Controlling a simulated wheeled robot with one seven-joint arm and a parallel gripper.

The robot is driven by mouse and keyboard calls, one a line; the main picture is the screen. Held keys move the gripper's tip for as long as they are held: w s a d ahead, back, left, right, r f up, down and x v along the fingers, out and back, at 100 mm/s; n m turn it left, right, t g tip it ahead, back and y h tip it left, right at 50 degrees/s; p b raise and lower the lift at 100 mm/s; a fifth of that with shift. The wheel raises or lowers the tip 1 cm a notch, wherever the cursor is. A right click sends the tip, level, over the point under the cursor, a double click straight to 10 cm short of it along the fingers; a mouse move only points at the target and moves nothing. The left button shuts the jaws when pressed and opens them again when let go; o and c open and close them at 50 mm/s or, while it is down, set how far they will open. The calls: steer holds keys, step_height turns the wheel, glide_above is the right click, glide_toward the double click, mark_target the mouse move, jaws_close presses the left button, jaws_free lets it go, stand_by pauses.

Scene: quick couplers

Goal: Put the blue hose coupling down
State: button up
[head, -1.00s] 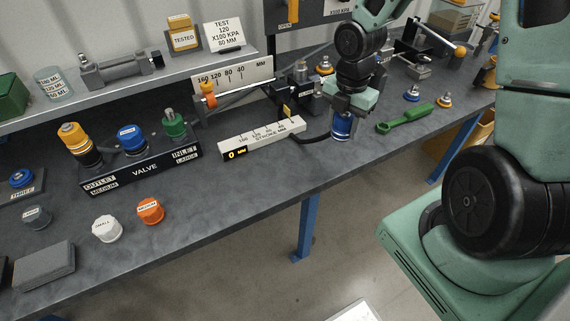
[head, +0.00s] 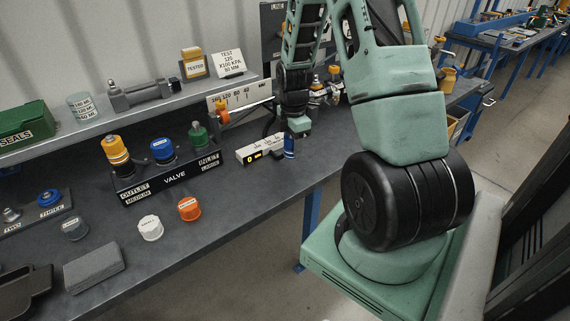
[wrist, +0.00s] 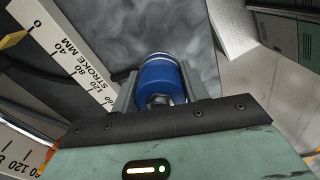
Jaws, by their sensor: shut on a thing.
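The blue hose coupling (wrist: 160,78) is between the two fingers of my gripper (wrist: 163,92) in the wrist view, and the gripper is shut on it. In the head view the blue coupling (head: 289,148) shows below my gripper (head: 290,138), over the bench close to its front edge. I cannot tell whether its lower end touches the bench. The hose is mostly hidden behind my arm and gripper.
The white stroke ruler (head: 256,150) lies just left of the coupling; it also shows in the wrist view (wrist: 75,55). The valve block (head: 168,178) stands further left with several fittings. White (head: 150,228) and orange (head: 189,208) caps sit near the front. Bench between the orange cap and ruler is clear.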

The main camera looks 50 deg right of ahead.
mark_target(292, 169)
steer(key=shift+f+p, duration=0.35)
steer(key=shift+f, duration=2.45)
steer(key=shift+f, duration=0.15)
steer(key=o, duration=1.2)
steer(key=shift+c, duration=0.2)
